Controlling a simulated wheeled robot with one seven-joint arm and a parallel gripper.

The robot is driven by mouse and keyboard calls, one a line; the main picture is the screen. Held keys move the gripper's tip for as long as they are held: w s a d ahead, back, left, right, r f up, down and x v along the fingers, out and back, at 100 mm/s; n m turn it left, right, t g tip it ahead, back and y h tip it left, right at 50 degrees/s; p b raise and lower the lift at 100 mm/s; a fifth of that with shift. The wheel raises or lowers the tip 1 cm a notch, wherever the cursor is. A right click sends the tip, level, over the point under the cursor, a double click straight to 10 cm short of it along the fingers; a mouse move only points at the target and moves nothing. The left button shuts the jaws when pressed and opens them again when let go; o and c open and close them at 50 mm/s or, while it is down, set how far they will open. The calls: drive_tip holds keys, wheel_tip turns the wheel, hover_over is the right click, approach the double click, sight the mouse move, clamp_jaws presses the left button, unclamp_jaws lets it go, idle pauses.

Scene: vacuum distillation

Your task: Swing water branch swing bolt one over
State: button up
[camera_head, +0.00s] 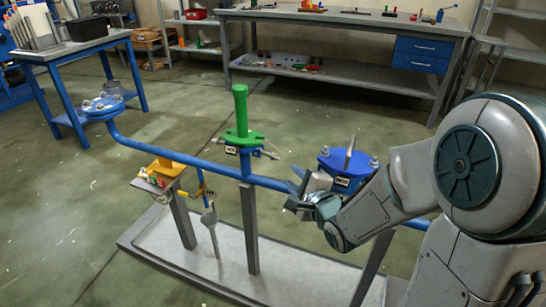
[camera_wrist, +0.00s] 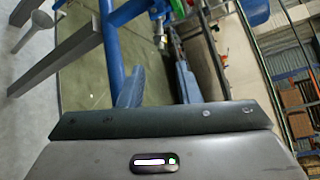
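A blue pipe (camera_head: 185,157) runs on stands to a round blue flange (camera_head: 345,163) at right, taken as the water branch. The flange carries bolts with round silver ends, a grey bolt or rod (camera_head: 350,150) standing up from it, and a small dark label too small to read. My gripper (camera_head: 297,190) is just left of this flange, above the pipe, apparently touching nothing. In the wrist view my two fingers (camera_wrist: 157,88) are apart with nothing between their tips. A small metal part (camera_wrist: 158,32) shows beyond them. I cannot tell which bolt is number one.
A green capped branch (camera_head: 241,115) stands mid-pipe, with rods at its sides. A workbench (camera_head: 340,20) stands behind. The floor between is clear.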

sight(275, 158)
drive_tip(key=b+x, duration=0.2)
drive_tip(key=x, duration=1.1)
drive_tip(key=shift+w+b, duration=0.2)
drive_tip(key=shift+b, duration=0.1)
clamp_jaws()
